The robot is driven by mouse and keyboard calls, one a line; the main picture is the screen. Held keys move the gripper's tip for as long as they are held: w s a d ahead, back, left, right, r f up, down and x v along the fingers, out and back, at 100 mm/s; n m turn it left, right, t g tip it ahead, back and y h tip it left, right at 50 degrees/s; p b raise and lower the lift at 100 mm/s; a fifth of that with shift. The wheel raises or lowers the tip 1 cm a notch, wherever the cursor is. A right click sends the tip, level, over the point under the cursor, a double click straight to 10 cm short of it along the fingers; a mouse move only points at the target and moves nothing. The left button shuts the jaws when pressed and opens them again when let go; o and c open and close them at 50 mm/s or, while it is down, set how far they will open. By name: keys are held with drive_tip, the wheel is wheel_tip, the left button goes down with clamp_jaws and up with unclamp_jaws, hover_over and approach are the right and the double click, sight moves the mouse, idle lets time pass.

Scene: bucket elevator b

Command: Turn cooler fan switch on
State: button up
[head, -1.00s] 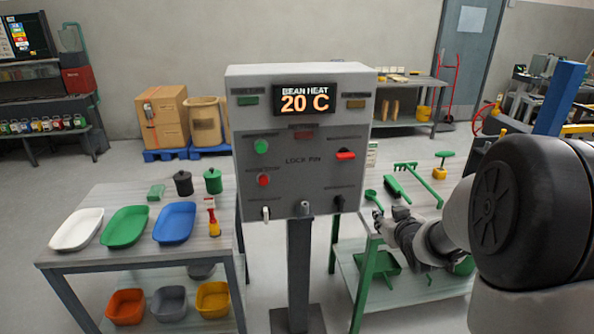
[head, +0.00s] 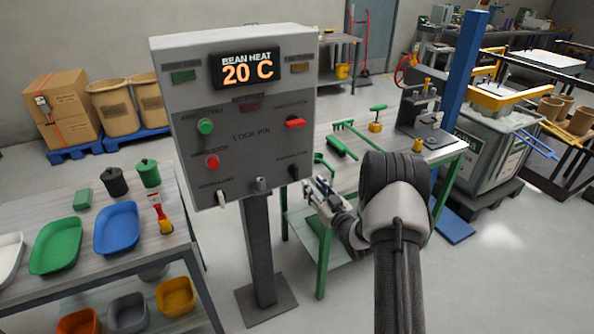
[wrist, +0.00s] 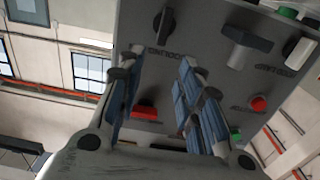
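The grey control panel (head: 245,110) stands on a post, with its display reading "BEAN HEAT 20 C". A black knob (head: 294,172) is at its lower right, and a white lever (head: 221,199) is at its lower left. The small labels are too blurred to tell which is the cooler fan switch. My gripper (head: 316,190) is just right of the panel's lower right corner. In the wrist view my gripper (wrist: 159,68) is open and empty, its blue-padded fingers apart. The black knob (wrist: 164,24) shows beyond the fingertips, apart from them.
The panel also holds a green button (head: 205,126), a red button (head: 212,161), a red switch (head: 295,123) and a grey lock pin (head: 260,184). A table with trays (head: 185,235) stands left. A green-legged table (head: 435,158) with tools stands behind my arm.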

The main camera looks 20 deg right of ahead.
sight(297, 168)
drive_tip(key=w, duration=0.4)
drive_tip(key=w+b, duration=0.1)
drive_tip(key=w, duration=0.3)
drive_tip(key=w+b, duration=0.1)
drive_tip(key=w, duration=0.3)
drive_tip(key=shift+a, duration=0.3)
clamp_jaws()
